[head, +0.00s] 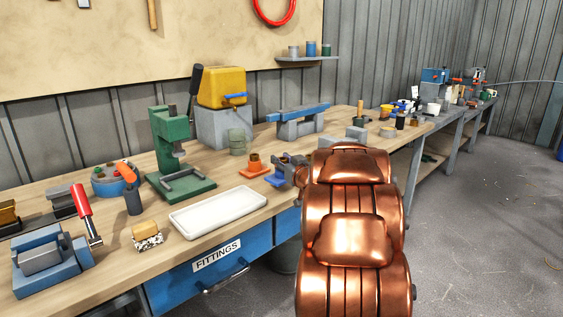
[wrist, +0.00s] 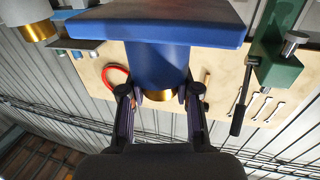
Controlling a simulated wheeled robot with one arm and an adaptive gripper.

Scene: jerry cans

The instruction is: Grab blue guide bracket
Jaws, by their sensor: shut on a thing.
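The blue guide bracket (wrist: 155,65) fills the upper middle of the wrist view, with a wide flat blue plate and a round blue body. A brass-coloured ring shows at the end of that body. My gripper (wrist: 158,92) has its two fingers on either side of the blue body and is shut on it. In the head view the bracket (head: 277,180) is a small blue shape beside my gripper (head: 289,169), close to the bench's front edge. My copper-coloured arm hides part of the gripper there. I cannot tell whether the bracket touches the bench.
An orange bracket with a brass ring (head: 253,168) stands just left of the blue one. A white tray (head: 218,212) lies to the left, with a green press (head: 176,160) behind it. Grey blocks (head: 345,138) and a blue-topped vise-like piece (head: 299,120) stand behind.

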